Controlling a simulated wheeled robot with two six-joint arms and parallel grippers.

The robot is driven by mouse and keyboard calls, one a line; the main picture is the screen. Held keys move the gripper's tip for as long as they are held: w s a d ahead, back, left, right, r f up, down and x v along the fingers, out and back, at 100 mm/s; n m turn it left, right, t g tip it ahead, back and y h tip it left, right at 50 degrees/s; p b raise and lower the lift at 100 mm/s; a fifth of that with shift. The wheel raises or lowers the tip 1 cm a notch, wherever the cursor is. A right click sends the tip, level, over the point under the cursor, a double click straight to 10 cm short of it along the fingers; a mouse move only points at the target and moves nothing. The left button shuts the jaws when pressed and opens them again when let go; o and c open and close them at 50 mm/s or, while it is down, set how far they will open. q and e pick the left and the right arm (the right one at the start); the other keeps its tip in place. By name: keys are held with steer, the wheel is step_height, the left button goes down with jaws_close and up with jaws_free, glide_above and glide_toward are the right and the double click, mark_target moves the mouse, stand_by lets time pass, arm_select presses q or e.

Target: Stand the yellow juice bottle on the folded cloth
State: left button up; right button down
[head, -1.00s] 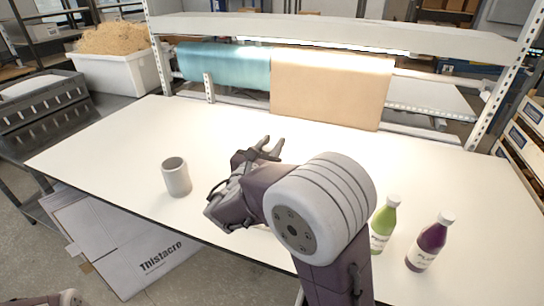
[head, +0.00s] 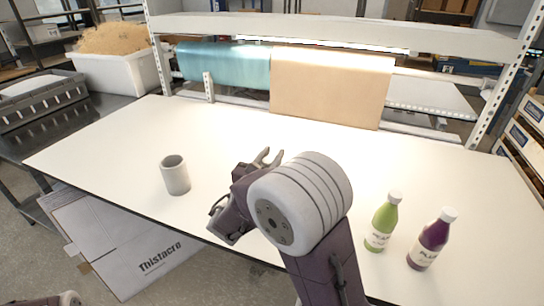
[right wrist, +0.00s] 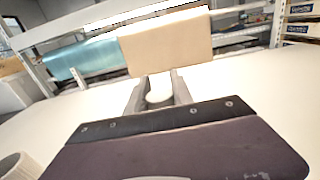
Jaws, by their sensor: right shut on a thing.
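My right gripper (head: 267,157) is over the middle of the white table in the head view. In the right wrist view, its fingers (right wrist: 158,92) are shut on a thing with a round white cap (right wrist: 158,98). The cap looks like those on the other bottles. The body below it is hidden, so no yellow shows. My own arm covers that part of the table in the head view. I cannot see the folded cloth in either view. My left gripper is out of view.
A grey cup (head: 175,175) stands on the table at left. A green bottle (head: 382,222) and a purple bottle (head: 431,240) stand upright at right, near my right arm. The white table (head: 120,140) is clear toward the back, below the teal and brown rolls.

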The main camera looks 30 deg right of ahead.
steer(key=shift+s+f, duration=0.1)
steer(key=shift+f, duration=0.1)
steer(key=c, duration=1.2)
jaws_free()
steer(key=shift+o, duration=0.5)
steer(key=shift+w+f, duration=0.1)
steer(key=shift+w, duration=0.1)
steer(key=shift+s+r+p, duration=0.1)
steer(key=shift+r+p, duration=0.45)
steer(key=shift+r, duration=0.05)
steer(key=shift+s+a+r+p, duration=0.1)
steer(key=shift+a+r+p, duration=0.1)
steer(key=shift+r+p, duration=0.1)
steer(key=b+v, duration=0.1)
steer(key=v, duration=1)
steer(key=shift+s, duration=0.3)
steer(key=shift+a+f, duration=0.1)
steer(key=shift+f, duration=0.05)
